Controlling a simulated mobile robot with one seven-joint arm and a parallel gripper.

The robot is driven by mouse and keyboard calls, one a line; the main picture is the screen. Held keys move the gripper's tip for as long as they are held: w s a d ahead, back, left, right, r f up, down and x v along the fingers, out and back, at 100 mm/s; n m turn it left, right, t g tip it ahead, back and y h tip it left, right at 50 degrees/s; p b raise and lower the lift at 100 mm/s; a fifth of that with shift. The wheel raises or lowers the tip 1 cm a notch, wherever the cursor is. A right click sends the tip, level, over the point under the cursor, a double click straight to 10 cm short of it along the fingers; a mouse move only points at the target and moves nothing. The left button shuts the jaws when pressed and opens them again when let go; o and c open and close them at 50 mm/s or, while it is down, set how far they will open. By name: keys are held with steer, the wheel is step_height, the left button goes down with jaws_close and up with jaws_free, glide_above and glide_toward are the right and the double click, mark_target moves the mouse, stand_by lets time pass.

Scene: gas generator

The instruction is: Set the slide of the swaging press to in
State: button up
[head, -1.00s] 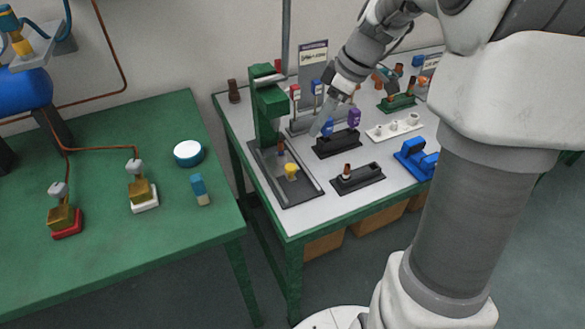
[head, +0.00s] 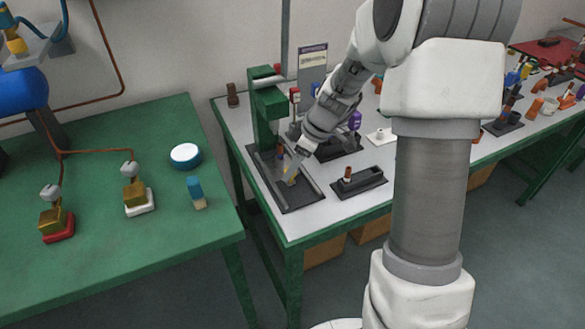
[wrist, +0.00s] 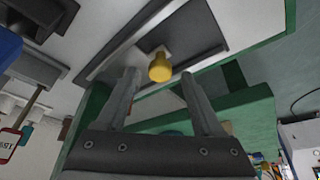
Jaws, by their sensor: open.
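The swaging press (head: 266,105) is a green frame standing on a dark base plate (head: 300,197) at the left end of the white-topped bench. A small yellow knob (wrist: 160,67) sits on a dark slide piece in the base. In the head view my gripper (head: 295,165) reaches down over the base and mostly covers the knob. In the wrist view my gripper (wrist: 158,82) is open, and the knob appears in the gap between its fingertips, closer to the left finger. I cannot tell whether a finger touches it. A brown-topped pin stands beside the press column.
A dark tray with an upright brown piece (head: 347,174) lies to the right of the press base. Blue and purple-topped parts stand behind my wrist. A green table (head: 100,260) stands to the left, across a gap.

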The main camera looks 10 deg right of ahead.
steer(key=shift+w+a+f, duration=0.1)
steer(key=shift+f, duration=0.35)
jaws_close()
stand_by(1.2)
